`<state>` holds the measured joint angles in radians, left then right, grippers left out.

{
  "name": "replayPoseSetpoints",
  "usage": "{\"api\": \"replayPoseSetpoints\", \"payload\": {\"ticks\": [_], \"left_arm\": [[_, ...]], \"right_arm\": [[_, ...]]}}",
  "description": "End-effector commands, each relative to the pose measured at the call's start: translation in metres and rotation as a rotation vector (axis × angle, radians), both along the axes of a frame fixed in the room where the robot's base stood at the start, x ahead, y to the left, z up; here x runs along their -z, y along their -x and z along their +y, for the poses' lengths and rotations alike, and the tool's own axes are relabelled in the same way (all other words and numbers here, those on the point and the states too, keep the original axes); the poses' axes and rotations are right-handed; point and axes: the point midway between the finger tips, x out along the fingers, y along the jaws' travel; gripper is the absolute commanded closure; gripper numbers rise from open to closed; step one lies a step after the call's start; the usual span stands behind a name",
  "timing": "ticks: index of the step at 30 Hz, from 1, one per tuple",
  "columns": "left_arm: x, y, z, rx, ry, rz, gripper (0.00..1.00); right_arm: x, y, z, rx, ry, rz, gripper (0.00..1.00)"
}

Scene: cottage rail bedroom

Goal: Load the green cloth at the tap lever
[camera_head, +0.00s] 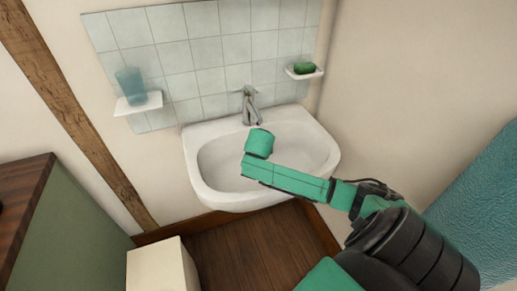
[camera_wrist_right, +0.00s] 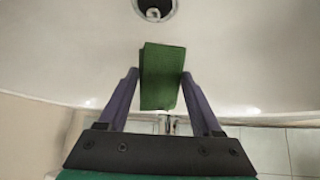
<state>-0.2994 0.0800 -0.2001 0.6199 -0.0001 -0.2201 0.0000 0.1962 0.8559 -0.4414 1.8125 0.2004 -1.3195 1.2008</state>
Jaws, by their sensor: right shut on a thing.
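A green cloth (camera_wrist_right: 162,85) is between the two fingers of my right gripper (camera_wrist_right: 160,76), which is shut on it, over the white basin (camera_wrist_right: 60,55). In the head view my right arm reaches in from the right over the basin (camera_head: 210,185); its fingers and the cloth cannot be made out there. The chrome tap (camera_head: 250,106) stands at the back of the basin, with its lever (camera_head: 245,90) on top, beyond the arm's end. A bit of metal shows below the cloth in the wrist view, perhaps the tap. My left gripper is not in view.
A small shelf (camera_head: 150,105) with a blue glass (camera_head: 131,86) is left of the tap. A soap shelf (camera_head: 304,74) with green soap (camera_head: 304,67) is on the right. Pale tiles back the basin. A wooden-topped cabinet (camera_head: 20,195) and cream box (camera_head: 160,272) stand lower left.

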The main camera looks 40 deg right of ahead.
Motion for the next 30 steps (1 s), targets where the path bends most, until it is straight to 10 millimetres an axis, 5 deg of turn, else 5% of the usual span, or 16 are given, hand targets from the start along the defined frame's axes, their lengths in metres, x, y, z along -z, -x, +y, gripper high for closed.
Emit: {"api": "replayPoseSetpoints", "payload": {"ticks": [21,30], "left_arm": [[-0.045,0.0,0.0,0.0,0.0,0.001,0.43],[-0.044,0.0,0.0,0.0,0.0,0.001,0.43]], "right_arm": [[-0.003,0.055,0.044,-0.001,-0.001,0.0,0.78],[-0.001,0.057,0.046,0.0,0.001,-0.001,0.78]]}}
